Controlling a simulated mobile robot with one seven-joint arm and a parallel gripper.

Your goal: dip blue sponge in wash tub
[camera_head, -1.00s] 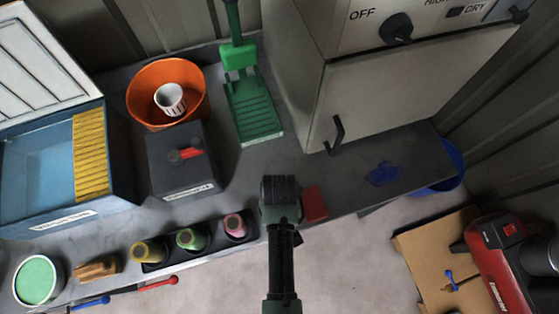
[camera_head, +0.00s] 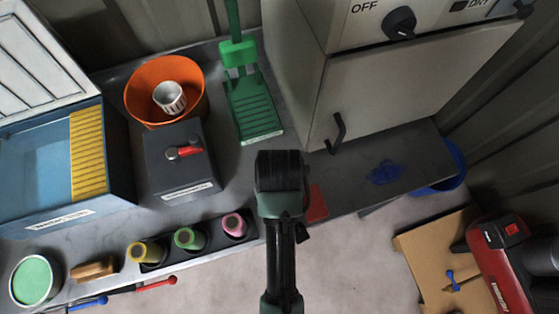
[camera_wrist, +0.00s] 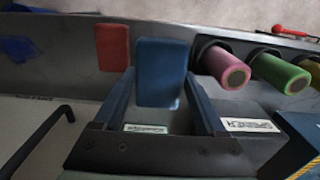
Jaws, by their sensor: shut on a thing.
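The blue sponge (camera_wrist: 160,72) is between the two fingers of my gripper (camera_wrist: 160,88) in the wrist view. My gripper is shut on it. In the head view my gripper (camera_head: 280,165) is above the bench in the middle, and the sponge is hidden beneath it. The wash tub (camera_head: 112,160) is a blue basin at the left, with a yellow ribbed board inside, a raised white lid behind and a label in front. My gripper is well to the right of it.
A dark box with a red handle (camera_head: 180,165) stands between my gripper and the tub. An orange bowl (camera_head: 140,97) holds a white cup. A green press (camera_head: 250,105) and a grey cabinet (camera_head: 400,90) stand behind. A red sponge (camera_head: 317,203) and several coloured rolls (camera_head: 187,238) lie near the front edge.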

